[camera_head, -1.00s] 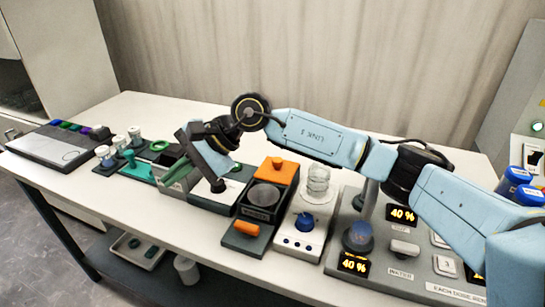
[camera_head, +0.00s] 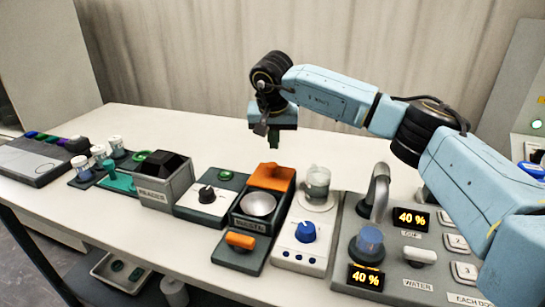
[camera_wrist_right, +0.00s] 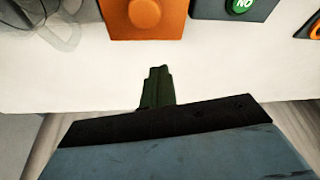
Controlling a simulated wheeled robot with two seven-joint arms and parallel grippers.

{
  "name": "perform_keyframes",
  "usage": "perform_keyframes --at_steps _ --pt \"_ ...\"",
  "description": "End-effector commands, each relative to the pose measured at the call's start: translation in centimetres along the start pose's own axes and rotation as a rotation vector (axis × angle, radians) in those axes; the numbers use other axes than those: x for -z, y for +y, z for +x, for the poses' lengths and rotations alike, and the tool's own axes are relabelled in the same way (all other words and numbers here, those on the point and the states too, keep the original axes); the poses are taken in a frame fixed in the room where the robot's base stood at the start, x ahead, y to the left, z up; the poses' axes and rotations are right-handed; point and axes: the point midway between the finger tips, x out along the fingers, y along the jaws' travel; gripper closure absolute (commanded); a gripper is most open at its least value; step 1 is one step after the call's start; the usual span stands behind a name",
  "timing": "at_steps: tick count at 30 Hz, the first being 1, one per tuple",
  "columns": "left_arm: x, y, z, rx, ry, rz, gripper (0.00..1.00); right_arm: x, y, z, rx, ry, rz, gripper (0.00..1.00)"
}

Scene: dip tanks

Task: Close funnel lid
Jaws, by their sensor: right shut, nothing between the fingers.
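An orange lid (camera_head: 272,177) stands raised at the back of a dark grey unit, behind a round silver bowl-like funnel (camera_head: 258,204). The funnel's top is uncovered. In the right wrist view the orange lid (camera_wrist_right: 145,30) shows at the top with a round orange knob. My right gripper (camera_head: 274,141) is in the air behind and above the lid, pointing down, apart from it. Its dark green fingers (camera_wrist_right: 157,85) are together with nothing between them. My left gripper is not in view.
Left of the funnel unit are a black-knob box (camera_head: 207,195) and a grey bin (camera_head: 166,187). To its right are a blue-knob unit with a glass vessel (camera_head: 317,182) and a water panel with a curved spout (camera_head: 379,190). The table behind is clear.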

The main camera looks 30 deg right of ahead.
Motion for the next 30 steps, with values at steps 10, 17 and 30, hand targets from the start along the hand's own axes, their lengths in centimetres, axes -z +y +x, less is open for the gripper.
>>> perform_keyframes --at_steps 10,17,30 --pt "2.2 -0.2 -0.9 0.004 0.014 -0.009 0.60 -2.8 -0.1 1.2 0.002 0.000 -0.002 1.00" --pt "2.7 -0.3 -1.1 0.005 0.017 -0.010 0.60 -3.8 -0.1 0.8 0.003 0.000 0.000 1.00" --pt "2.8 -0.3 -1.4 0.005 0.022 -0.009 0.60 -3.8 -0.5 0.7 0.002 -0.001 0.000 1.00"
